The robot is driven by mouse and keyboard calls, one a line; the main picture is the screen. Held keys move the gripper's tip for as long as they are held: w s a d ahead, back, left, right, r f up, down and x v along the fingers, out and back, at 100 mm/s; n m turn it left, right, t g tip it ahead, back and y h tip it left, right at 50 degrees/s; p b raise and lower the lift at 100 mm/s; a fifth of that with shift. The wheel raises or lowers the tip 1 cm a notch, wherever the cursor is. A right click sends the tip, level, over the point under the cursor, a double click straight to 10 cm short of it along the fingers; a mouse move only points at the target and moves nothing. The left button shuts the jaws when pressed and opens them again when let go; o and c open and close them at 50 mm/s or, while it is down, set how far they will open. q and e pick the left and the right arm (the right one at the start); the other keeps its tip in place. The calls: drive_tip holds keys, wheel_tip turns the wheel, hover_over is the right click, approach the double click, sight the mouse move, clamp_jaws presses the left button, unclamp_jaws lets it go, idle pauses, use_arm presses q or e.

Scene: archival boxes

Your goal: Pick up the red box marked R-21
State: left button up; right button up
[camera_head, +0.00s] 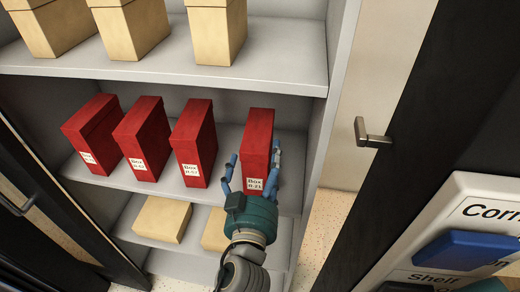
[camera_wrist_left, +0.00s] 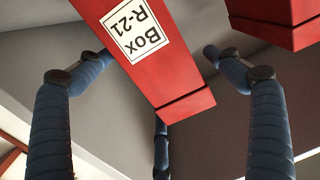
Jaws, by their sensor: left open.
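The red box marked R-21 (camera_head: 258,137) stands upright at the right end of the row on the middle shelf. Its white label, reading Box R-21, shows clearly and upside down in the wrist view (camera_wrist_left: 150,55). My left gripper (camera_head: 254,165) is open in front of this box, with blue fingers to its left and right. In the wrist view the fingers are spread, with gaps between them and the box (camera_wrist_left: 185,103). I cannot tell how far the fingertips reach along its sides. My right gripper is not in view.
Several similar red boxes (camera_head: 195,140) stand to the left on the same shelf (camera_head: 215,165). Tan boxes (camera_head: 215,30) are on the shelf above and below. The cabinet's side wall (camera_head: 318,150) is close on the right, beside a dark door (camera_head: 400,150) with a metal handle (camera_head: 372,135).

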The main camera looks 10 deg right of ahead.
use_arm(q)
drive_tip(key=shift+w+d+r, duration=0.15)
drive_tip(key=shift+w, duration=0.35)
drive_tip(key=shift+w+d+p, duration=0.1)
drive_tip(key=shift+w+p, duration=0.25)
drive_tip(key=shift+w, duration=0.1)
drive_tip(key=p+x, duration=0.2)
drive_tip(key=x, duration=0.3)
drive_tip(key=shift+d, duration=0.1)
drive_tip(key=shift+c, duration=0.2)
drive_tip(key=c, duration=1.3)
drive_tip(key=shift+c, duration=1.4)
